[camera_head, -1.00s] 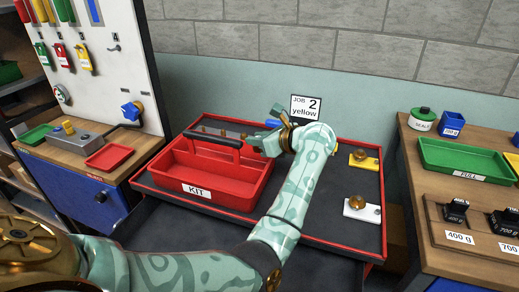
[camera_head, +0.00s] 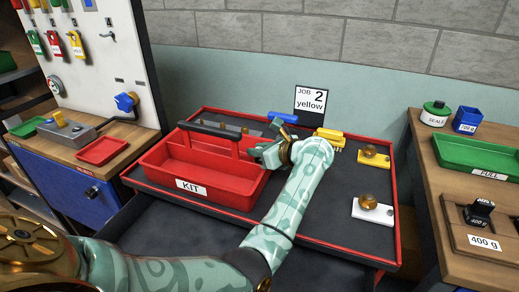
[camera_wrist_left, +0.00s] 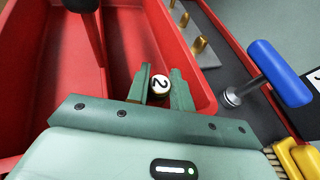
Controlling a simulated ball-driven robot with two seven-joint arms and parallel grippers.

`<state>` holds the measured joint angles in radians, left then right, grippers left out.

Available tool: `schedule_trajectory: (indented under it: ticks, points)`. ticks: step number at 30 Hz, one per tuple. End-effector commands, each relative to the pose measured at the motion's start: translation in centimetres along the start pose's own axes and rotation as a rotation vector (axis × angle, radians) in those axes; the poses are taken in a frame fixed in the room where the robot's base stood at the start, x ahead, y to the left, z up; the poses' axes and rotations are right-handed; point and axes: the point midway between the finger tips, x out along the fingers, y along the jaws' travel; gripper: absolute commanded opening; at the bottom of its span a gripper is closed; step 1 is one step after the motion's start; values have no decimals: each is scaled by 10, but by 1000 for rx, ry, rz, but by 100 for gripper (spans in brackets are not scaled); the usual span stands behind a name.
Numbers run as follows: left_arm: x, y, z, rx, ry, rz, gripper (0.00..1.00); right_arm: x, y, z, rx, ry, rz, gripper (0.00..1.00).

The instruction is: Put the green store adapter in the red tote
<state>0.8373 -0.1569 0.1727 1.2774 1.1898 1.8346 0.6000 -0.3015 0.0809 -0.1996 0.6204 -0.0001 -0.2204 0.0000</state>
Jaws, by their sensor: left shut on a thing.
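The red tote (camera_head: 240,189) is an open box with a dark carry handle and a KIT label, on the dark-topped bench. My left gripper (camera_head: 258,151) is at the tote's right end, and it also shows in the left wrist view (camera_wrist_left: 162,80). It is shut on a small piece (camera_wrist_left: 160,85) with a white round face marked 2. The rest of this piece is hidden between the fingers, so I cannot tell its colour or whether it is the green store adapter. In the wrist view the fingertips are over the tote's compartment. My right gripper is not in view.
A blue-handled tool (camera_wrist_left: 280,72) and a yellow item (camera_head: 330,137) lie behind and right of the tote. Several brass pegs (camera_wrist_left: 199,47) stand at the back. Yellow (camera_head: 374,157) and white (camera_head: 373,212) blocks with brass knobs are on the right, with bare bench between.

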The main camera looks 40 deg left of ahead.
Motion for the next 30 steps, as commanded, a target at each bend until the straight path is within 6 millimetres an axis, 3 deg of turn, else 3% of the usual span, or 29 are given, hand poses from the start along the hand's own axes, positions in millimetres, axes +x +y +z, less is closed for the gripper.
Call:
schedule_trajectory:
  ticks: [9, 10, 12, 19, 23, 30]
  points:
    - [3, 0, -10, 3, 5, 2, 0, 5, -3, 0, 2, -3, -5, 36]
    - [4, 1, -11, 3, 7, 2, 28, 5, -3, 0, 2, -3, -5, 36]
    - [4, 1, -12, 4, 9, 3, 44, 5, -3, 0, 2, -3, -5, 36]
    - [4, 1, -14, 7, 14, 5, 44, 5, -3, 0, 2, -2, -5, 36]
    - [-1, 2, -2, 4, 14, 4, 44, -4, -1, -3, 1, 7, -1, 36]
    - [-54, 0, 2, 4, 12, -2, 44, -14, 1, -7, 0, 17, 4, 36]
